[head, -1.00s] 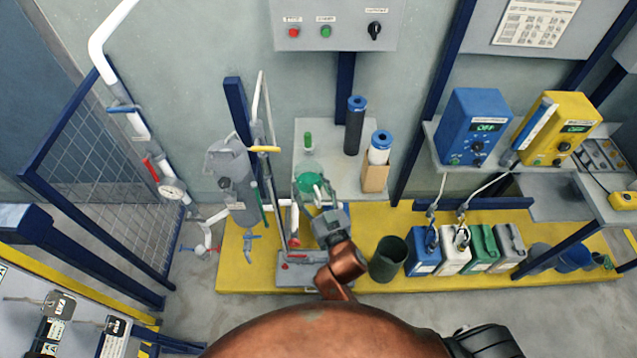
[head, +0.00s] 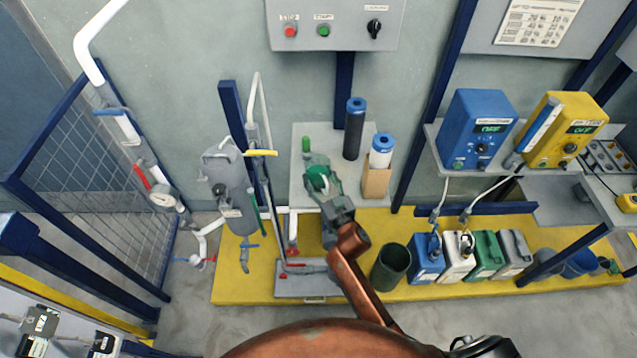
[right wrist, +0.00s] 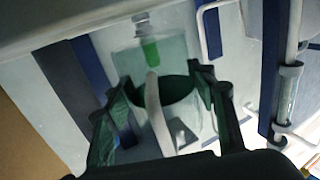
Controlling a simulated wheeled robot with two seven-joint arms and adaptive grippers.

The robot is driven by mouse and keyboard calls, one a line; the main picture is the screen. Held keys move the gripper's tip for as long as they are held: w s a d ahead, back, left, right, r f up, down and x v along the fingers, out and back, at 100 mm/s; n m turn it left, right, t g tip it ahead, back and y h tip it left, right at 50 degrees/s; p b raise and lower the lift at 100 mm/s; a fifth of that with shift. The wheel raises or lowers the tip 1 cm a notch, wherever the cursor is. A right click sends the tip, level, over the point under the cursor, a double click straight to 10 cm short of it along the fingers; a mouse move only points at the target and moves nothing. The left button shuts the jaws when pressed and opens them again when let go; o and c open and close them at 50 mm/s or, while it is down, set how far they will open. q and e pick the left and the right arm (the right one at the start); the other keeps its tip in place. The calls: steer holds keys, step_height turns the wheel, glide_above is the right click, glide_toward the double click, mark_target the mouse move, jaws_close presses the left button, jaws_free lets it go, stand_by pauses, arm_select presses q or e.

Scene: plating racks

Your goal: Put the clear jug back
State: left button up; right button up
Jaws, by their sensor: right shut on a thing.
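The clear jug (right wrist: 184,108) is see-through, with a dark green inside and a pale handle. It is between the fingers of my right gripper (head: 322,182), which is shut on it. In the head view the jug (head: 317,181) shows as a small green patch, mostly hidden by the gripper. Jug and gripper are in front of the grey wall shelf (head: 345,190), at its left part. I cannot tell whether the jug touches the shelf. My left gripper is out of view.
A green upright item (head: 306,146) stands just behind the jug. A dark cylinder (head: 354,130) and a blue-topped white cylinder in a cardboard box (head: 376,183) stand to the right. The filter housing with pipes (head: 232,190) is close on the left.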

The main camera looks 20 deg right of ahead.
steer(key=shift+f+b, duration=0.35)
steer(key=shift+f, duration=0.95)
steer(key=o, duration=1.2)
steer(key=shift+s+r, duration=0.1)
steer(key=shift+s, duration=0.1)
steer(key=s, duration=0.4)
steer(key=s+d+p, duration=0.1)
steer(key=s, duration=0.2)
steer(key=s+p, duration=0.1)
steer(key=s, duration=0.3)
steer(key=shift+s+d, duration=0.15)
steer(key=shift+s, duration=0.2)
